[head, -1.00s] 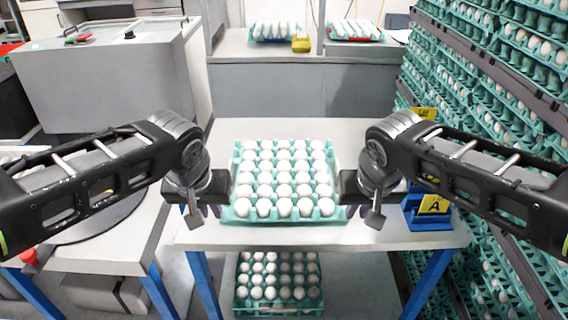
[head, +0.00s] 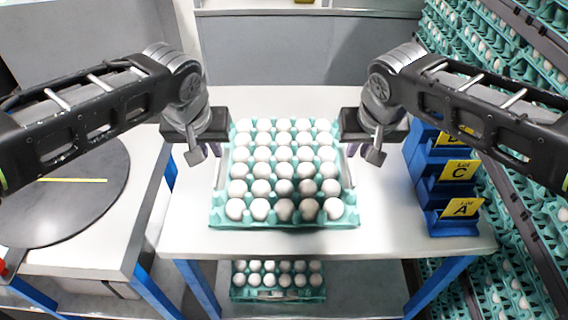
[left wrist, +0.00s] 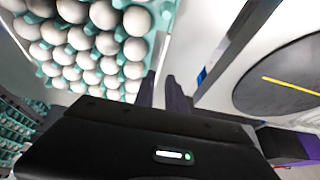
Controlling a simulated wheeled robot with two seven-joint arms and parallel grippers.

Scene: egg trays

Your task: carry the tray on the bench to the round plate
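The teal tray (head: 284,221) full of white eggs lies on the white bench (head: 400,225), near its front edge. It shows in the left wrist view too (left wrist: 134,70). My left gripper (head: 205,149) is beside the tray's left side, toward its back half. In the left wrist view its two dark fingers (left wrist: 161,90) stand apart near the tray edge; a pale strip shows near the tips. My right gripper (head: 362,149) is at the tray's right side, level with the left, and looks open. The round plate (head: 65,215), dark with a yellow line, lies on the left table.
Blue holders with yellow lot cards (head: 455,225) stand at the bench's right. Another egg tray (head: 275,294) sits on the shelf below. Racks of egg trays (head: 500,100) line the right. A gap separates the bench from the left table (head: 100,262).

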